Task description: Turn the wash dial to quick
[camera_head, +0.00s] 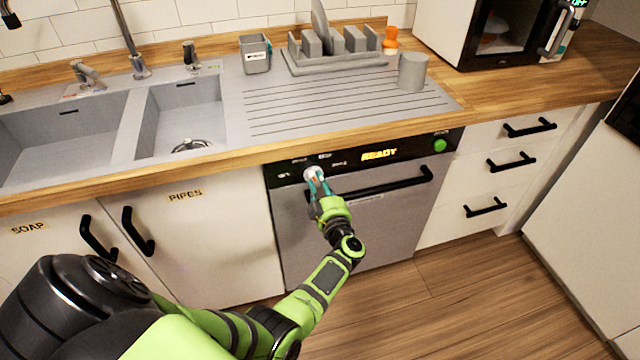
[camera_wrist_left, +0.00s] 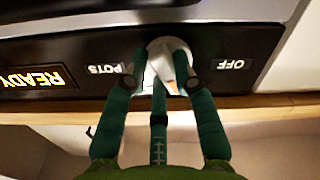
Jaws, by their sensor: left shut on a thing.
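The white wash dial (camera_head: 312,173) is on the left part of the black control panel of the dishwasher (camera_head: 345,225). My left gripper (camera_head: 318,188) reaches up to the dial and is shut on it. In the left wrist view the dial (camera_wrist_left: 172,62) sits between the green fingers of my left gripper (camera_wrist_left: 162,88). The printed words OFF (camera_wrist_left: 231,65) and POTS (camera_wrist_left: 106,69) show on either side of the dial. The marks around the dial are too small to read in the head view. My right gripper is out of view.
A black handle (camera_head: 385,187) runs below the panel, close to my left gripper. The display (camera_head: 379,154) reads READY, and a green button (camera_head: 439,145) is at the panel's right. The wooden counter edge (camera_head: 250,155) is just above. Cabinet handles (camera_head: 138,231) stick out at left.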

